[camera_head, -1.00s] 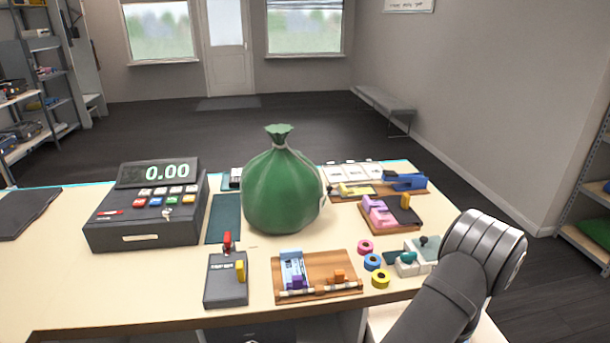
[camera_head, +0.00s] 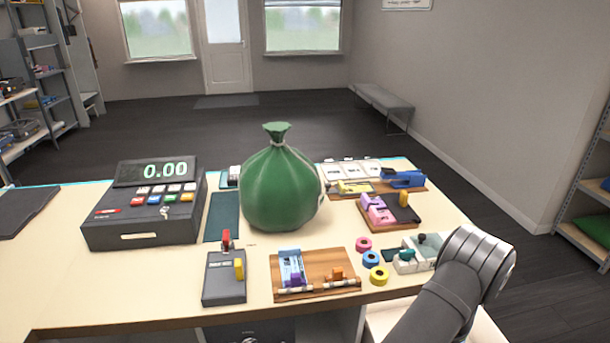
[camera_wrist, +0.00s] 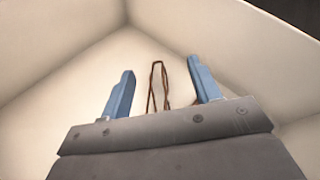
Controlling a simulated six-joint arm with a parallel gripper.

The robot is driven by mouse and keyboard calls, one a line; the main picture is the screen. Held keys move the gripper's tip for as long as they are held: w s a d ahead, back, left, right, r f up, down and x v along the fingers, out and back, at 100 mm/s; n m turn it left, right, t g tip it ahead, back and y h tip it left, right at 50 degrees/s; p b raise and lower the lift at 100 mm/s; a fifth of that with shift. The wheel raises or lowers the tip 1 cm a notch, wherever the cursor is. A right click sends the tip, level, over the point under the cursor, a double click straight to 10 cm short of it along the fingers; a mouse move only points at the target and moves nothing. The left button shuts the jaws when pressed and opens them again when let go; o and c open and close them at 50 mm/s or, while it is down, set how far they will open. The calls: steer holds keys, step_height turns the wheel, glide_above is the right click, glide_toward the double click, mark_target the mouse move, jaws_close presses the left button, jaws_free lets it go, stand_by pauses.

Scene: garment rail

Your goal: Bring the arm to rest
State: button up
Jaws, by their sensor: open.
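My gripper (camera_wrist: 160,85) shows in the wrist view with its two blue fingers spread apart. Between and beyond the fingers is a thin brown looped thing (camera_wrist: 157,82), lying against a pale surface; I cannot tell whether it touches the fingers. Pale walls (camera_wrist: 225,35) rise around the gripper, like the inside of a bin or box. In the head view my grey arm reaches down at the lower right, past the table's right front corner. The gripper itself is hidden there.
The table (camera_head: 120,300) holds a cash register (camera_head: 145,218), a large green tied bag (camera_head: 280,185), a dark box with levers (camera_head: 225,278), a wooden board (camera_head: 320,275), tape rolls (camera_head: 371,258) and a pink-block tray (camera_head: 390,212). A pale container edge (camera_head: 385,318) shows beside my arm.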

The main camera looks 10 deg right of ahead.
steer(key=s+d+r+m+g+h, duration=0.1)
steer(key=d+r+g, duration=0.15)
steer(key=r, duration=0.65)
steer(key=s+d+r+m+g+h, duration=0.1)
steer(key=s+d+r+m, duration=0.15)
steer(key=r, duration=0.65)
steer(key=s+d+r+m+g, duration=0.1)
steer(key=d+r, duration=0.3)
steer(key=r, duration=0.4)
steer(key=w+a+r+n+t, duration=0.2)
steer(key=w+a+r, duration=0.4)
steer(key=r, duration=0.4)
steer(key=shift+w+r, duration=0.25)
steer(key=shift+w, duration=0.5)
